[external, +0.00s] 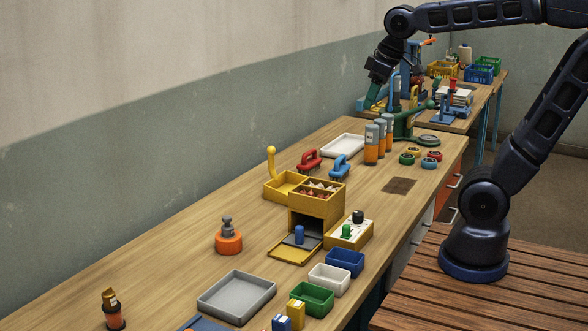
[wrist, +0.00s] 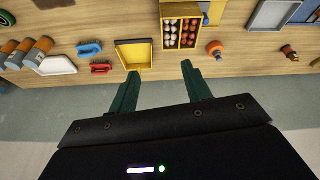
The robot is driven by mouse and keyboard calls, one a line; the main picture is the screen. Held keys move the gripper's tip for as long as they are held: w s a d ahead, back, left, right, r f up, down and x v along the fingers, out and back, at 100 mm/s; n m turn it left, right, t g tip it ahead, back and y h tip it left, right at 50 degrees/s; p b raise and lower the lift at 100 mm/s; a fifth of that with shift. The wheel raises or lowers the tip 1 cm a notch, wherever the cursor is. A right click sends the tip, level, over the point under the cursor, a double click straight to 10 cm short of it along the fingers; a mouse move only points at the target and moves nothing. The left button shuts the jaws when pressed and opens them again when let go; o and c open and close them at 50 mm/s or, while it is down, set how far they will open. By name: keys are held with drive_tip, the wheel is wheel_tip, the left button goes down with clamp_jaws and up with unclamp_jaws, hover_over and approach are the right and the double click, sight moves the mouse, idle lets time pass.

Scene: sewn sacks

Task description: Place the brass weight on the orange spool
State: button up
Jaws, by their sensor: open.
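An orange spool-like round base (external: 228,242) stands on the bench left of the yellow box, with a grey knobbed piece (external: 227,225) on top of it. It also shows in the wrist view (wrist: 215,52). A brass-coloured piece (external: 109,297) sits on a dark and orange round base (external: 114,317) at the near left; it is too small to tell for sure that it is the brass weight. My gripper (external: 378,98) is raised over the far part of the bench, well away from both. In the wrist view my gripper (wrist: 158,78) has its green fingers apart with nothing between them.
A yellow box (external: 318,204) with compartments stands mid-bench. A grey tray (external: 236,297) and small green, white and blue bins line the near edge. Red and blue brushes (external: 309,160), orange-grey cylinders (external: 371,144) and a white tray (external: 343,146) stand farther back. Bench left of the box is mostly clear.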

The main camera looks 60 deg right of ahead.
drive_tip(key=s+d+f+m, duration=0.2)
drive_tip(key=s+d+f, duration=0.1)
drive_tip(key=s+f, duration=0.2)
drive_tip(key=s, duration=0.2)
drive_tip(key=shift+s+d+t, duration=0.3)
drive_tip(key=shift+s, duration=0.1)
drive_tip(key=shift+f, duration=0.1)
idle(0.7)
